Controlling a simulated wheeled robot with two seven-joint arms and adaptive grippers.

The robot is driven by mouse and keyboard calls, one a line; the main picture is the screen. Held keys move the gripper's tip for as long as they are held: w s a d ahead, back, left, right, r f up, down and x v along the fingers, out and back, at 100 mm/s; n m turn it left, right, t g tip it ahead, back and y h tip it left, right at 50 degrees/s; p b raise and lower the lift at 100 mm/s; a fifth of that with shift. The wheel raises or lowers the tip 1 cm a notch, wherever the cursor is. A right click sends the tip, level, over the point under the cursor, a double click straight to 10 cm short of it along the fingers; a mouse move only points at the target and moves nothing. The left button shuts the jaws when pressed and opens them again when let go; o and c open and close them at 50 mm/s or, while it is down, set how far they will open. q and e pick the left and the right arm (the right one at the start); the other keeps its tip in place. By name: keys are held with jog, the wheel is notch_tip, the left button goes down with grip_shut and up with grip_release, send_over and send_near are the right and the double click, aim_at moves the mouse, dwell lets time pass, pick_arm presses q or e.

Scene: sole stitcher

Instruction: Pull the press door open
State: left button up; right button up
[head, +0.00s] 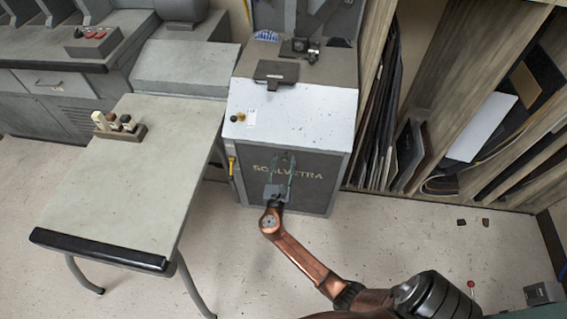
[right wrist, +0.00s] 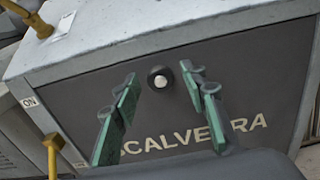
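The press (head: 292,105) stands at the centre of the head view, with a light metal top. Its dark front door (head: 310,190) carries the lettering "SCALVETRA" and looks shut. In the right wrist view the door (right wrist: 240,65) fills the middle, with a round knob (right wrist: 160,77) with a pale centre near its upper edge. My right gripper (head: 281,162) is in front of the door. In the right wrist view its green fingers (right wrist: 162,85) are apart, one to each side of the knob, with nothing seen between them but the knob. Whether they touch it is unclear. My left gripper is not in view.
A grey table (head: 150,170) with a black front edge stands left of the press. A yellow lever (head: 231,166) is on the press's left side. Wooden racks (head: 450,110) with sheets stand at right. The floor (head: 400,240) before the press is mostly clear.

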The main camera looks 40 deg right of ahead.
grip_shut()
dwell(0.6)
